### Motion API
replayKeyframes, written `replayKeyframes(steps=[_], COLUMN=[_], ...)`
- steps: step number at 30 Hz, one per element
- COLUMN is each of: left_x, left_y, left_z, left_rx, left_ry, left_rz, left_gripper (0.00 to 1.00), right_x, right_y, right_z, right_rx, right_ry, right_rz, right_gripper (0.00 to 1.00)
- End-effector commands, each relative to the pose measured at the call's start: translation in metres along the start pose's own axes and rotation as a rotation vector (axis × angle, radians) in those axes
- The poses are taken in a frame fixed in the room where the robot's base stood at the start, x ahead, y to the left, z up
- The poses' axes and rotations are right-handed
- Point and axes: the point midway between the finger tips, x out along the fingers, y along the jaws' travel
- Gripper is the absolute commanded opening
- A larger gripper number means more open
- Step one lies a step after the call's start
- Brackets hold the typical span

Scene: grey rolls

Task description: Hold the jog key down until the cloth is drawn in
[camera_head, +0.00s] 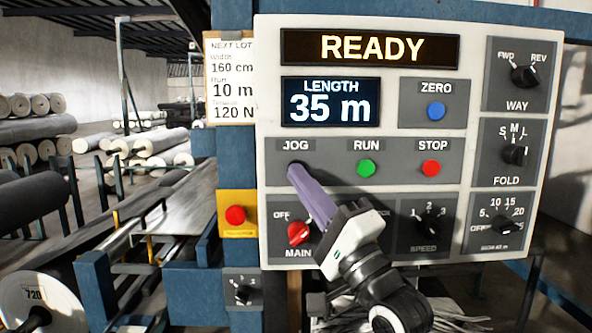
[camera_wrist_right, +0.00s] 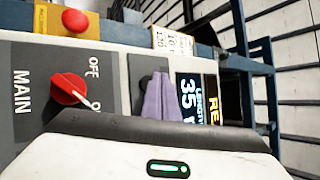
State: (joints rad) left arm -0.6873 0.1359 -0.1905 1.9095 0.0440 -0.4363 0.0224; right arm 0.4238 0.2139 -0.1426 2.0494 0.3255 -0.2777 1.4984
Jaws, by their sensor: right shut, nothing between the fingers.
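My right gripper (camera_head: 294,171) is shut, its purple fingers together and empty. Its tips are at the spot under the JOG label (camera_head: 296,146) on the control panel (camera_head: 463,258). The fingertips hide the jog key, so I cannot tell whether they touch or press it. In the right wrist view the shut fingers (camera_wrist_right: 158,82) also cover that spot. The top display (camera_head: 371,47) reads READY. The length display (camera_head: 329,101) reads 35 m. A smooth grey sheet-like surface (camera_head: 165,212) lies on the machine at left; I cannot tell if it is the cloth. My left gripper is not in view.
The green RUN button (camera_head: 365,168) and red STOP button (camera_head: 431,168) are right of the fingers. The red MAIN switch (camera_head: 299,233) is below them. A red button on a yellow plate (camera_head: 236,215) is at left. A paper note (camera_head: 230,80) hangs beside the panel.

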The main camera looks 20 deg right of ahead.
Motion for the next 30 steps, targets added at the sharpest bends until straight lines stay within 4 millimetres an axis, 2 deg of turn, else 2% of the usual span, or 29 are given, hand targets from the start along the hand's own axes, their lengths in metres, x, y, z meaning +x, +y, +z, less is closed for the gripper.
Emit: replayKeyframes(steps=[30], left_x=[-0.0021], left_y=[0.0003], left_z=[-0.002], left_rx=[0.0], left_ry=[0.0], left_rz=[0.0], left_gripper=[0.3], right_x=[0.0066], right_y=[0.0046], right_z=[-0.0047], right_rx=[0.0], right_ry=[0.0], right_rz=[0.0], right_gripper=[0.0])
